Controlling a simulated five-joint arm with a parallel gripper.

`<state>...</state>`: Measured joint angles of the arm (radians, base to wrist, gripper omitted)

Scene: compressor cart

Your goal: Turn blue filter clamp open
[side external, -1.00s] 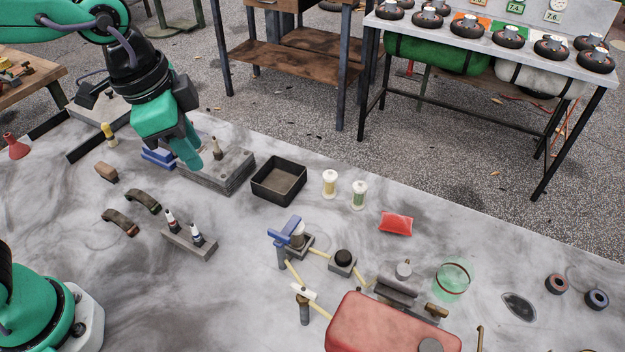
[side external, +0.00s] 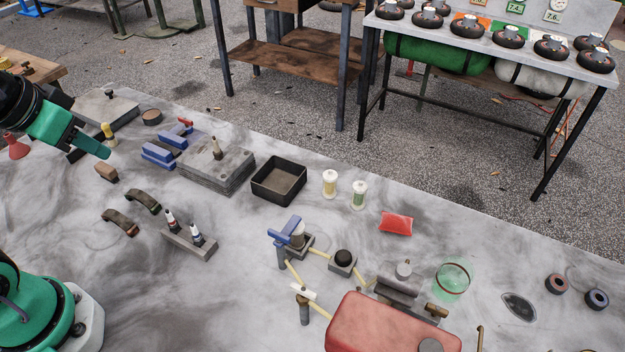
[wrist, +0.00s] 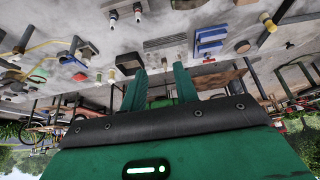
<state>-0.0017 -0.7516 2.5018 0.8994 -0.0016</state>
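My gripper (side external: 104,153) is at the upper left of the side view, well away from the clamp. In the wrist view its two green fingers stand apart with nothing between them, so my gripper (wrist: 158,76) is open and empty.
Yellow pipes link the clamp's base to a black-knobbed block (side external: 343,258) and a white-handled valve (side external: 303,292). A red tank (side external: 385,325) stands in front. A black tray (side external: 279,181), grey plates (side external: 215,172) and blue blocks (side external: 158,154) lie behind. Open table lies left of the clamp.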

